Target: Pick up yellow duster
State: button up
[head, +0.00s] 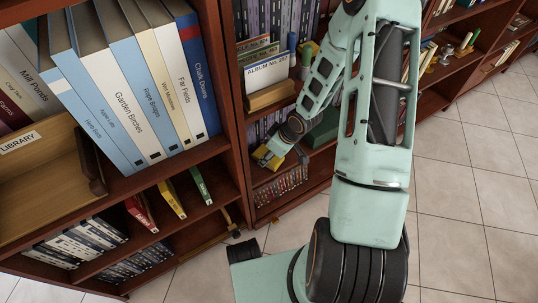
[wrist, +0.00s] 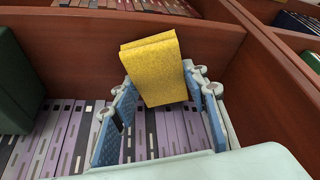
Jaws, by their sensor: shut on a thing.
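The yellow duster (wrist: 152,68) is a folded, rough-textured cloth. In the wrist view it stands upright between the blue pads of my gripper (wrist: 160,92), which is shut on it. In the head view my gripper (head: 270,156) is low at the front of the middle bookcase, with a bit of yellow showing at its fingers. Most of the duster is hidden there by the gripper.
Wooden shelf walls (wrist: 60,45) stand close around the gripper. Purple and white spines (wrist: 65,135) lie beneath it, and a dark green box (wrist: 14,85) is at left. A bookcase with large books (head: 125,90) stands at left; tiled floor (head: 470,200) is clear at right.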

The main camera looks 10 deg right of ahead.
jog(key=shift+r, duration=0.5)
jog(key=s+d+p, duration=0.4)
jog(key=s+d, duration=0.7)
jog(key=s, duration=0.2)
jog(key=shift+s+d+r, duration=0.3)
jog(key=shift+s+d, duration=0.05)
jog(key=o, duration=0.5)
jog(key=c, duration=0.6)
